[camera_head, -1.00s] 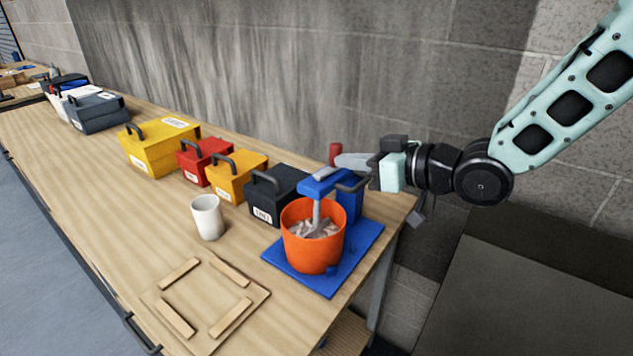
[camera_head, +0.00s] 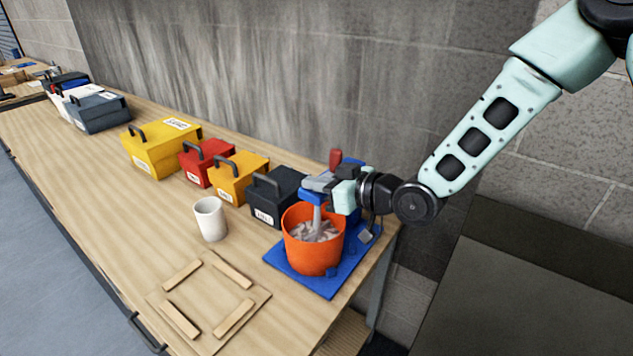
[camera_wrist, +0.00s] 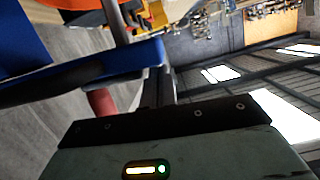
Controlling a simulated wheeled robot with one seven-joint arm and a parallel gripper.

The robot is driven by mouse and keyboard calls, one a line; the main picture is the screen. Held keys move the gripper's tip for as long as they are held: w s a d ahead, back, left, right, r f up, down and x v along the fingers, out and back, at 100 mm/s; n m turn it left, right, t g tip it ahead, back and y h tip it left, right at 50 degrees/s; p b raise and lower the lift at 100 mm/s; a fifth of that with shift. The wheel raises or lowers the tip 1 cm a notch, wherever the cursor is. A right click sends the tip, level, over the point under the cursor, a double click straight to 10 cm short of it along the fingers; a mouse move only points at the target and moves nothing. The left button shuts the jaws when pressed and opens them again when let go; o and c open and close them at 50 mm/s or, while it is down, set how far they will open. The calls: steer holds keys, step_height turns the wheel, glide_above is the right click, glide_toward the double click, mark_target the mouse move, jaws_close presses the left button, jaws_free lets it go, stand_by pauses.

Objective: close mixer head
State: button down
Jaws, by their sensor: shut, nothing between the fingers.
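The mixer stands at the right end of the bench on a blue base (camera_head: 287,269). Its blue head (camera_head: 312,196) reaches over an orange bowl (camera_head: 315,256) that holds pale pieces, with a grey shaft (camera_head: 317,220) going down into the bowl. My gripper (camera_head: 318,182) is shut and empty, at the top of the mixer head; whether it touches is unclear. My gripper hides much of the mixer's column. In the wrist view, the gripper (camera_wrist: 158,88) is beside the blue mixer head (camera_wrist: 130,58), with the orange bowl (camera_wrist: 62,20) beyond.
A black box (camera_head: 278,206), an orange-yellow box (camera_head: 238,181), a red box (camera_head: 203,165) and a yellow box (camera_head: 158,155) line the wall side. A white cup (camera_head: 210,219) and a wooden frame (camera_head: 182,318) are left of the mixer. A red thing (camera_head: 336,158) rises behind my gripper.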

steer(key=f+b, duration=0.2)
steer(key=b, duration=0.1)
steer(key=shift+s+a+f, duration=0.15)
steer(key=shift+s+f, duration=0.05)
steer(key=shift+f, duration=0.1)
steer(key=shift+r, duration=0.1)
